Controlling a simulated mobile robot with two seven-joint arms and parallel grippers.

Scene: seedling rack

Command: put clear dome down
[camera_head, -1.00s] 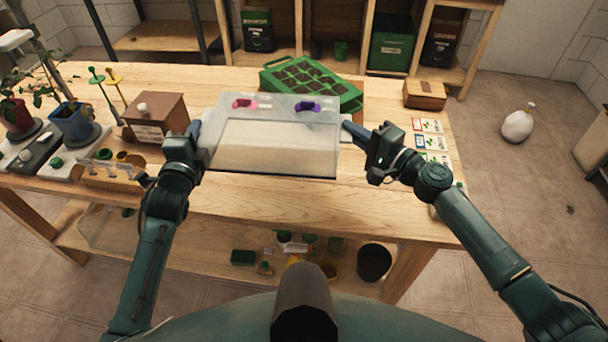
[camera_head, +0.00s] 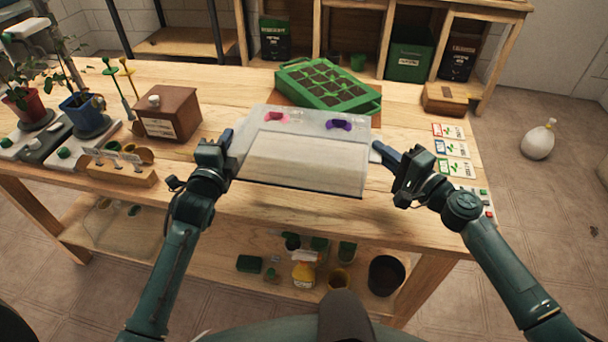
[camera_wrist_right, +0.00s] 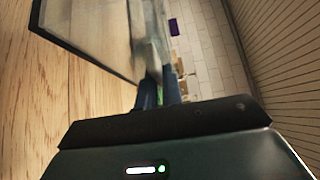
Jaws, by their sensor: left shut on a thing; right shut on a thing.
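The clear dome (camera_head: 305,165) is a see-through box-shaped cover with a pink and a purple piece on its top. It is in the middle of the head view, in front of the green seedling tray (camera_head: 362,103). My left gripper (camera_head: 229,140) is shut on the dome's left side. My right gripper (camera_head: 380,150) is shut on its right side. In the right wrist view the dome's wall (camera_wrist_right: 110,30) reaches the fingers (camera_wrist_right: 158,90). The dome looks roughly level, close over the wooden tabletop; I cannot tell whether it touches.
A brown wooden box (camera_head: 168,112) and a label holder (camera_head: 122,170) stand to the left, with potted plants (camera_head: 84,115) beyond. Seed cards (camera_head: 452,149) and a small wooden box (camera_head: 444,98) are to the right. The table's front edge (camera_head: 290,208) is close in front of the dome.

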